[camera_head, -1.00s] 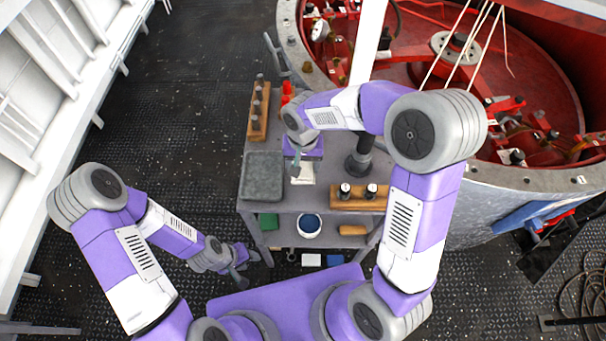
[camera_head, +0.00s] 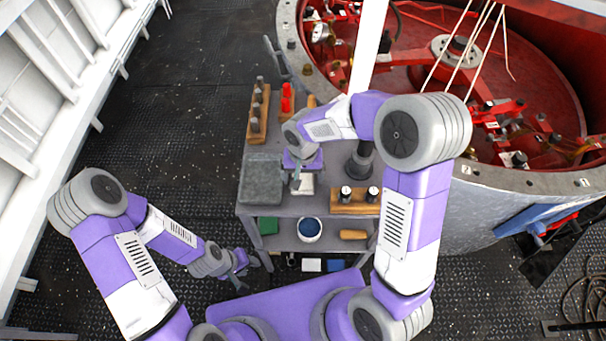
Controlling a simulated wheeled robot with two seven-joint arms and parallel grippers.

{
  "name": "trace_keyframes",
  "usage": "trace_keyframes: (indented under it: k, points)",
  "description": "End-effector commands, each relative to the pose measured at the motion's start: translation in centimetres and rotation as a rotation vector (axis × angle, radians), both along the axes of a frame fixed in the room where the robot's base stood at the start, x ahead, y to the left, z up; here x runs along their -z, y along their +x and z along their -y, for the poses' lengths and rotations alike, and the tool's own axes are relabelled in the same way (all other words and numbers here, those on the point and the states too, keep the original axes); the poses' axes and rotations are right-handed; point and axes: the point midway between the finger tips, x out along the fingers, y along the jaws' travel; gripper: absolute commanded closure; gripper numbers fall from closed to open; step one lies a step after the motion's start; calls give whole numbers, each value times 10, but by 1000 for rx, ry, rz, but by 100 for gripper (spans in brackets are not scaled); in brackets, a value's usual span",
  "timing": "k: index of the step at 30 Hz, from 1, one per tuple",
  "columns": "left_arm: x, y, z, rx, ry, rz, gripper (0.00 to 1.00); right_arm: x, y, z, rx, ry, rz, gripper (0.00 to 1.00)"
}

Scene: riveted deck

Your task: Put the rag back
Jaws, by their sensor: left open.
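A small white piece (camera_head: 306,185), possibly the rag, shows on the grey cart top (camera_head: 330,216), partly hidden by my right gripper. My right gripper (camera_head: 296,184) points down over its left edge. Its fingers are small and partly covered by the wrist, so I cannot tell whether they are open or shut, or whether they touch the white piece. A dark grey square tray (camera_head: 261,180) lies just left of this gripper. My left gripper (camera_head: 246,273) is open and empty, low beside the cart's front left corner.
Wooden blocks with dark pieces stand at the cart's back left (camera_head: 257,115) and front right (camera_head: 353,204). A red item (camera_head: 287,98) stands at the back. The lower shelf holds a bucket with blue contents (camera_head: 309,229) and a green item (camera_head: 268,225). A large red-lined drum (camera_head: 480,200) stands right.

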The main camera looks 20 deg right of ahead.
Motion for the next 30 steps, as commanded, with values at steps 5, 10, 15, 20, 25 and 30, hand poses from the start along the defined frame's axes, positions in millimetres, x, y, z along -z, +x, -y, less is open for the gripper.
trace_keyframes:
  k: [5,10,15,20,25,30]
  points:
    - [0,0,0,0,0,0,57,0,0,0,0,0,0,10]
    - [-5,0,0,0,0,0,57,-8,0,0,0,0,2,10]
    - [-13,0,0,0,0,0,57,-41,1,0,0,2,6,10]
    - [-22,0,0,0,0,0,57,-77,1,-1,0,2,6,10]
    - [-29,0,0,0,0,0,57,-107,1,0,0,0,3,10]
    - [-31,0,0,0,0,0,57,-121,0,0,0,1,1,10]
